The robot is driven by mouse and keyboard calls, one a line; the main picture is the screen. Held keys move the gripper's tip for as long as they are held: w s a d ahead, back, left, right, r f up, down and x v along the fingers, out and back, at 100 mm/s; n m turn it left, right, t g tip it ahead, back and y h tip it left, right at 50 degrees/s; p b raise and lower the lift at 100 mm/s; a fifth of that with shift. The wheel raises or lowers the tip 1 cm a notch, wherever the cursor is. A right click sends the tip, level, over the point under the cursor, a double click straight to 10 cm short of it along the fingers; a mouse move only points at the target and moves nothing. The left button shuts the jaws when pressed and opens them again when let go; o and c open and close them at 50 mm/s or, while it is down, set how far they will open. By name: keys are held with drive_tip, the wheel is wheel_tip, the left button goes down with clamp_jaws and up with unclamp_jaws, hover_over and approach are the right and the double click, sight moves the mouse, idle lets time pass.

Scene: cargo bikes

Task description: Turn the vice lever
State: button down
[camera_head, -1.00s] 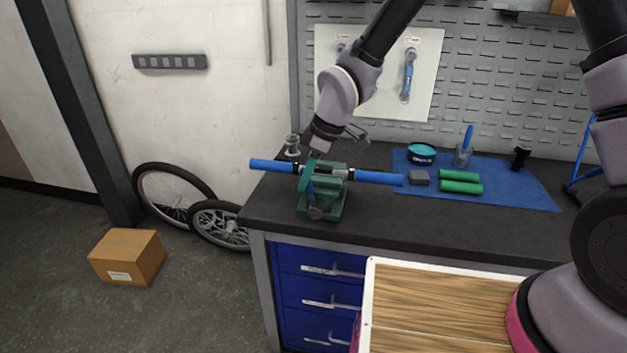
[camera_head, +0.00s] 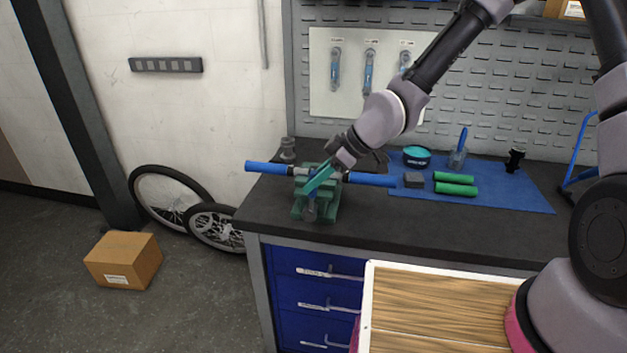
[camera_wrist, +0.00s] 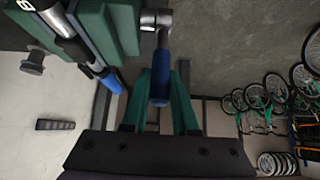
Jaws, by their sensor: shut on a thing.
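The green vice (camera_head: 328,205) stands at the left end of the dark workbench and holds a bar with blue ends (camera_head: 265,168). The vice also shows in the wrist view (camera_wrist: 97,28). The vice lever (camera_wrist: 159,58) has a metal head and a blue handle, which lies between my two teal fingers. My gripper (camera_head: 310,190) is shut on the lever at the front of the vice and reaches down from the upper right. In the head view my fingers hide much of the lever.
A blue mat (camera_head: 480,195) to the right bears green grips (camera_head: 455,188), a grey block (camera_head: 413,180) and a round tin (camera_head: 416,156). A small grey part (camera_head: 287,150) stands behind the bar. A cardboard box (camera_head: 124,260) and wheels (camera_head: 168,196) are on the floor left.

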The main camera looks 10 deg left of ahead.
drive_tip(key=shift+d+f, duration=0.15)
drive_tip(key=shift+d, duration=0.1)
drive_tip(key=c, duration=0.7)
unclamp_jaws()
drive_tip(key=v, duration=1.1)
drive_tip(key=shift+a, duration=0.1)
